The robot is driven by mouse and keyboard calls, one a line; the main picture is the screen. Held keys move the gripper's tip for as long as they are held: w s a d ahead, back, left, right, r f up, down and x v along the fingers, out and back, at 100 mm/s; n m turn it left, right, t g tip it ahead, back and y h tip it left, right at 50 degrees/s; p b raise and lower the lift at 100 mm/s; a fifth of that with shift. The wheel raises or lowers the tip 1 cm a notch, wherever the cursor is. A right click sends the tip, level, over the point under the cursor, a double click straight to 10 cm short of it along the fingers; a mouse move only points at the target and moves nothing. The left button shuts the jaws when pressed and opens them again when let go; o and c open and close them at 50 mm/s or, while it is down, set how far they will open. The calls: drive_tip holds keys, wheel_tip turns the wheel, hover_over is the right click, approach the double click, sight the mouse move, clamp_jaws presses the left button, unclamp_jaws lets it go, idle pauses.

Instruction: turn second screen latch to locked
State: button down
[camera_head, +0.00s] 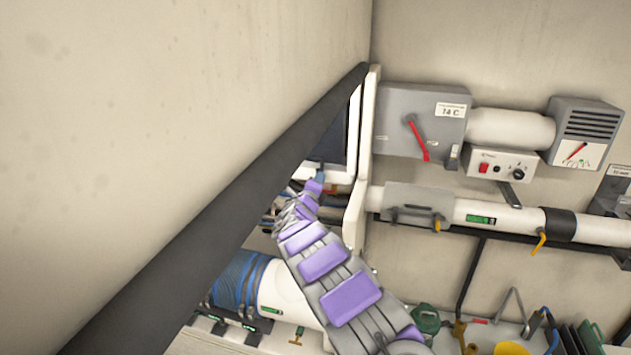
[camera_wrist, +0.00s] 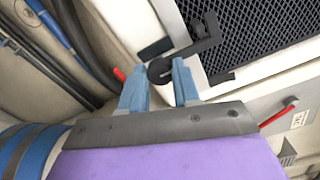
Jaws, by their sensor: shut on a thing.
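A black screen latch (camera_wrist: 160,71) with a round hub and an angular arm sits at the frame of a dark mesh screen (camera_wrist: 262,38) in the wrist view. The latch's arm slants up and right over the mesh edge. My gripper (camera_wrist: 160,84) has its two blue-grey fingers on either side of the hub and is shut on the latch. In the head view my purple and grey arm reaches up and left into the recess, where my gripper (camera_head: 318,177) is small. The latch cannot be made out there. No locked marking is readable.
A beige wall with a black edge (camera_head: 215,225) fills the head view's left. A grey box with a red lever (camera_head: 418,138) and a white pipe (camera_head: 490,215) are on the right. The wrist view shows cables (camera_wrist: 60,55) at left and a red-tipped lever (camera_wrist: 279,114) at right.

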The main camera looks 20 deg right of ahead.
drive_tip(key=shift+a+f, duration=0.15)
drive_tip(key=shift+f, duration=0.05)
idle(0.4)
drive_tip(key=c, duration=0.8)
unclamp_jaws()
drive_tip(key=shift+w, duration=0.15)
drive_tip(key=shift+a+r, duration=0.1)
drive_tip(key=b+v, duration=0.3)
drive_tip(key=v, duration=1.4)
drive_tip(key=shift+a+b, duration=0.25)
drive_tip(key=shift+b, duration=0.05)
